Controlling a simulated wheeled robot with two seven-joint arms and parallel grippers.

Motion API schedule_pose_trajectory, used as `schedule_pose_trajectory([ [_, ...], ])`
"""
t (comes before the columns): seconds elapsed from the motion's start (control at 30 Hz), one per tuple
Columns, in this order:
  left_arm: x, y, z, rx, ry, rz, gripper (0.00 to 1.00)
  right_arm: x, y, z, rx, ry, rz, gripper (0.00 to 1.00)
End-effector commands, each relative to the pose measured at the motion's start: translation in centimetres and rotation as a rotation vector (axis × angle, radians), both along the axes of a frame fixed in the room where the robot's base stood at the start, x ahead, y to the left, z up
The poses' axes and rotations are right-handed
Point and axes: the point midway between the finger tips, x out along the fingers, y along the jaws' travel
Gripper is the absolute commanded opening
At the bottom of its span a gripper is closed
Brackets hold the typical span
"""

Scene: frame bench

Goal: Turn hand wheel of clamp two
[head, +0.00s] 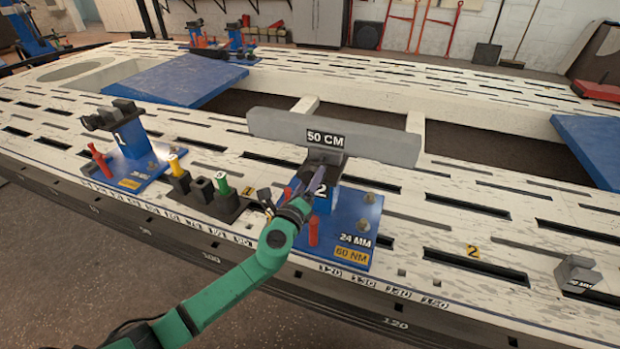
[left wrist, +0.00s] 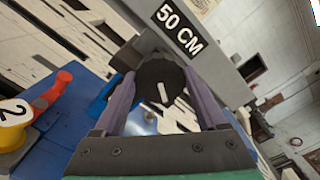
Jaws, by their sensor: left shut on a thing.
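Clamp two (head: 325,197) is a blue stand with a dark jaw on top and a "2" label, on a blue base plate (head: 345,235) marked 24 MM and 60 NM. My left gripper (head: 297,188) comes in from the front left at the clamp's upper part. In the left wrist view its two purple fingers (left wrist: 160,76) are shut on a dark round hand wheel (left wrist: 158,95) with a white mark on its face. In the head view the wheel is hidden behind the gripper. My right gripper is in neither view.
A grey beam (head: 375,143) labelled 50 CM stands behind the clamp. A red handle (head: 313,231) rises from the base plate close to my arm. A dark holder with coloured pieces (head: 205,197) and clamp one (head: 130,138) stand to the left. Slotted bench top lies around.

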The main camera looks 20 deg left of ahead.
Motion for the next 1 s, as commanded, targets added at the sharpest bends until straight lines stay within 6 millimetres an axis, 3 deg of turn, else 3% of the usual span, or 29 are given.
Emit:
schedule_pose_trajectory([
  [0.6,-0.1,-0.1,-0.1,0.556,-0.032,-0.004,0.18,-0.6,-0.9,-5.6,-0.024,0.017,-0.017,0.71],
  [1.0,-0.1,-0.1,-0.3,0.742,-0.043,-0.005,0.18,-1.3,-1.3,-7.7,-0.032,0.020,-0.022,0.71],
])
